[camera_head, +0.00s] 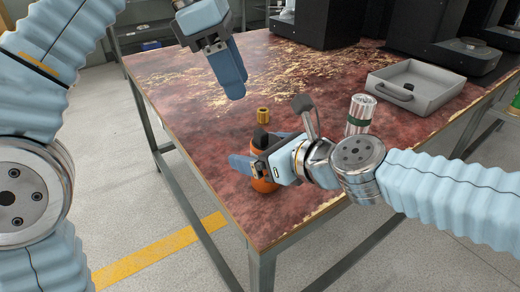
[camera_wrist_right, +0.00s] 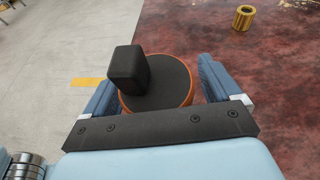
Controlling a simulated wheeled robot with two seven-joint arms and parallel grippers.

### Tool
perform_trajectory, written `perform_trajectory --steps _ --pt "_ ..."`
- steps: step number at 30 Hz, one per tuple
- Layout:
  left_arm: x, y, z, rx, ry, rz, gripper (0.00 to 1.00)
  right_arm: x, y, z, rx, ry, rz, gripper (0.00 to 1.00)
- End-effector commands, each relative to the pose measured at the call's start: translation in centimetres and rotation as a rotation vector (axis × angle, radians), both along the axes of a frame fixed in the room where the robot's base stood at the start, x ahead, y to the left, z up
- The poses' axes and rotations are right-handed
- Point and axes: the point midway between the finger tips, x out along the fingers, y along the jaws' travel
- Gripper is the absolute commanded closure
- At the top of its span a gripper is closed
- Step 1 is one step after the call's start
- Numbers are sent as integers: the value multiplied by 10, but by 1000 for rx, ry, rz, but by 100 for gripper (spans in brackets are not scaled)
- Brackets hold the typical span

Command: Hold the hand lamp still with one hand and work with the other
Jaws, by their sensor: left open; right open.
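The hand lamp is an orange round body with a black top and a black block on it. In the head view the lamp (camera_head: 264,185) stands near the table's front edge, partly hidden by my right gripper (camera_head: 256,152). In the right wrist view the lamp (camera_wrist_right: 182,82) sits between the two blue fingers of my right gripper (camera_wrist_right: 160,85), which is open around it. Whether the fingers touch it I cannot tell. My left gripper (camera_head: 230,78) is open and empty, above the table and farther back than the lamp.
A brass ribbed cap (camera_head: 263,115) stands on the worn red table (camera_head: 185,105) behind the lamp; it also shows in the right wrist view (camera_wrist_right: 243,17). A silver can with a green band (camera_head: 360,114) and a grey tray (camera_head: 425,98) stand right. Black machines (camera_head: 310,22) line the back.

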Motion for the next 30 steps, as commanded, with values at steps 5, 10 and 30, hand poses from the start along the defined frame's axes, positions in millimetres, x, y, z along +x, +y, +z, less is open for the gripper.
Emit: perform_trajectory --steps 5,10,30 --pt "0 0 0 0 0 0 57 0 0 0 0 0 0 9" --pt "0 0 0 0 0 0 57 0 0 0 0 0 0 32" --pt "-41 33 6 -187 -97 123 100 0 0 0 0 0 1 70"
